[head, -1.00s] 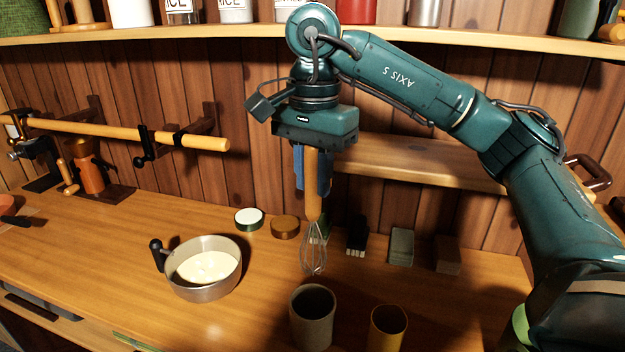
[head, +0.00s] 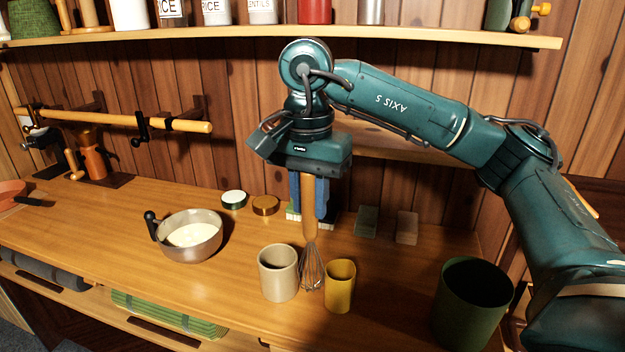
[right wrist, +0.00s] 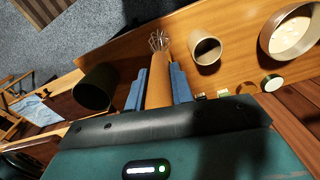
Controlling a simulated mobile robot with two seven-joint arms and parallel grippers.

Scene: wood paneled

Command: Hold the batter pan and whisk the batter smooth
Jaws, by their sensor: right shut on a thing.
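The batter pan (head: 208,247) is a metal pan with a black knobbed handle on its left side. It stands on the counter with pale batter (head: 190,234) in it; it also shows in the right wrist view (right wrist: 290,54). My right gripper (head: 308,210) is shut on the wooden handle of the whisk (head: 312,268), which hangs upright, wires down. The whisk wires are to the right of the pan, between a beige cup and a yellow cup in the head view. The right wrist view shows the whisk handle (right wrist: 159,88) between the blue fingers. My left gripper is not in view.
The beige cup (head: 278,274) and yellow cup (head: 339,286) stand close to the whisk. A dark green bin (head: 472,305) is at the right. Two small round tins (head: 233,200) and several blocks (head: 366,221) lie along the back. A wooden rail (head: 110,121) and shelf are behind.

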